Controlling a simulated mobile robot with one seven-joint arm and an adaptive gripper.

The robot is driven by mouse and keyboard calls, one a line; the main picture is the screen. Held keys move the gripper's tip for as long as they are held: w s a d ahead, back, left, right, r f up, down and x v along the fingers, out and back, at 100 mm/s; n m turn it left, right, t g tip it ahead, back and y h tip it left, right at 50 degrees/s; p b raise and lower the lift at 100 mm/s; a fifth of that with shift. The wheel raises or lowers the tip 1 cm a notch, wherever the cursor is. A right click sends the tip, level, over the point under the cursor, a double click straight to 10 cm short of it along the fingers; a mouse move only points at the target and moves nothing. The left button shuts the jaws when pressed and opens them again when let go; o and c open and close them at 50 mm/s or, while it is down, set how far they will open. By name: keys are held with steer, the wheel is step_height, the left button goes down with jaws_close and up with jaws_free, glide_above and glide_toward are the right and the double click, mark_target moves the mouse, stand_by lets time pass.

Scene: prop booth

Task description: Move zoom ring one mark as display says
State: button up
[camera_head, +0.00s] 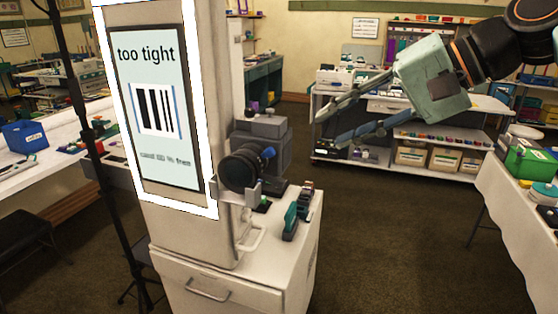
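The display (155,100) on the tall white booth panel reads "too tight" above a picture of black vertical bars between blue lines. Smaller text beneath it is too blurred to read fully. A dark camera (262,140) stands on the white cabinet beside the panel, its black lens (240,170) facing forward. A bluish band shows near the lens's right edge; I cannot tell whether it is the zoom ring, and no ring marks are legible. My gripper (320,132) is open and empty, right of the camera and apart from it, its two long fingers pointing left.
Small teal and dark items (292,222) lie on the cabinet top (270,240) near the lens. A white-covered table (520,210) with a green box (530,162) stands at right. A thin black stand (105,190) rises left of the panel. Carpeted floor (400,230) is clear between cabinet and table.

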steer(key=m+g+y+b, duration=0.1)
steer(key=b, duration=0.1)
glide_toward(274, 150)
steer(key=d+r, duration=0.1)
steer(key=d, duration=0.1)
steer(key=shift+g, duration=0.3)
steer(key=b+x, duration=0.1)
steer(key=x, duration=1)
steer(key=shift+a+r, duration=0.15)
jaws_close()
